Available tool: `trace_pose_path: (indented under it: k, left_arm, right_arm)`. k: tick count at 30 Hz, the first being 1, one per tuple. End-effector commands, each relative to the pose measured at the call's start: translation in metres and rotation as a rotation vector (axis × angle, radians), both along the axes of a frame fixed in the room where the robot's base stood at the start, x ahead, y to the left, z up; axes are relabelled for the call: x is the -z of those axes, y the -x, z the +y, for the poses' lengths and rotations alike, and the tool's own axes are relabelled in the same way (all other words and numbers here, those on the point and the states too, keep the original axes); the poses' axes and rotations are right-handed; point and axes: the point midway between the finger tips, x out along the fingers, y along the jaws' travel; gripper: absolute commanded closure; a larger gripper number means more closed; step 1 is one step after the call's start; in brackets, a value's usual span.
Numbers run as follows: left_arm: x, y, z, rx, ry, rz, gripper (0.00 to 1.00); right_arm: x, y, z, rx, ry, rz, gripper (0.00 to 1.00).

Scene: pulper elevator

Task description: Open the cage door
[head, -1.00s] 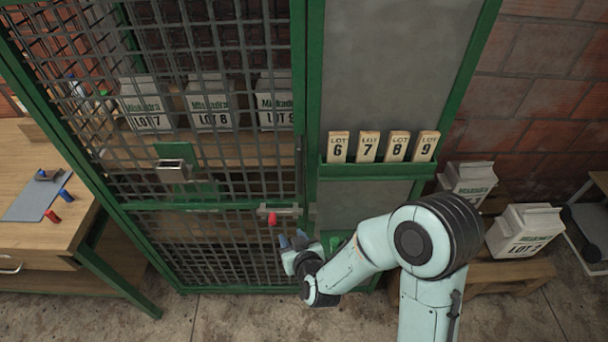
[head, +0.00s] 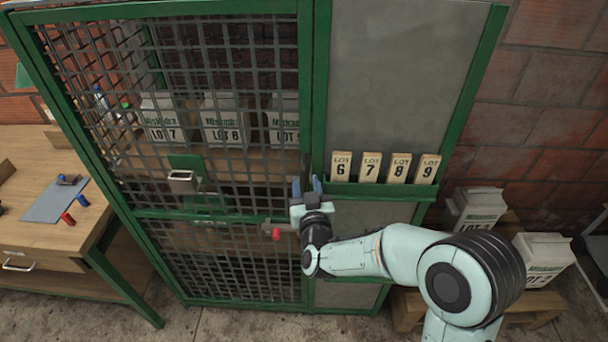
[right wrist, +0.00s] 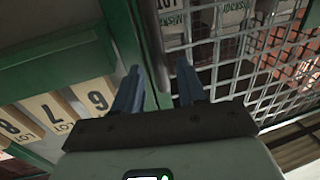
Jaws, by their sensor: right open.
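The cage door (head: 165,214) is a green frame with grey wire mesh and looks shut against the post on its right. A latch bolt with a red knob (head: 276,234) sits on its right edge, partly hidden by my right gripper. My right gripper (head: 307,186) is open and empty, fingers pointing up, in front of the post just above and right of the red knob. In the right wrist view the two blue-grey fingers (right wrist: 158,78) are apart with nothing between them, near the green post; the mesh (right wrist: 245,50) is to their right. My left gripper is out of view.
Lot tags 6 to 9 (head: 384,167) stand in a green rack on the grey panel right of the door. White lot boxes (head: 225,122) sit behind the mesh. A wooden workbench (head: 40,235) is at left; more boxes (head: 541,258) stand at lower right.

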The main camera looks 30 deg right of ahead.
Motion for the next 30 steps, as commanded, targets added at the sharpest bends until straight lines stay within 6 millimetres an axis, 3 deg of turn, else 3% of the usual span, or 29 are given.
trace_pose_path:
  k: [6,17,20,21,30]
  left_arm:
    - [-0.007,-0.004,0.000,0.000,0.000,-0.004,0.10]
    - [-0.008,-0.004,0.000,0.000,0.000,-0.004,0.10]
    - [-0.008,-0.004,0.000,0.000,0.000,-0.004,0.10]
    - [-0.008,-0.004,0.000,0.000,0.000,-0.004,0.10]
    - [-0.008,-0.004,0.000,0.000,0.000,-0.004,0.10]
  right_arm:
    - [0.000,-0.025,-0.009,-0.001,0.000,0.001,0.59]
    - [0.001,-0.030,-0.011,-0.002,-0.001,0.001,0.59]
    - [0.000,-0.030,-0.011,-0.002,-0.001,0.001,0.85]
    - [0.000,-0.030,-0.011,-0.002,-0.001,0.001,0.98]
    - [0.000,-0.030,-0.008,0.000,-0.001,0.001,1.00]
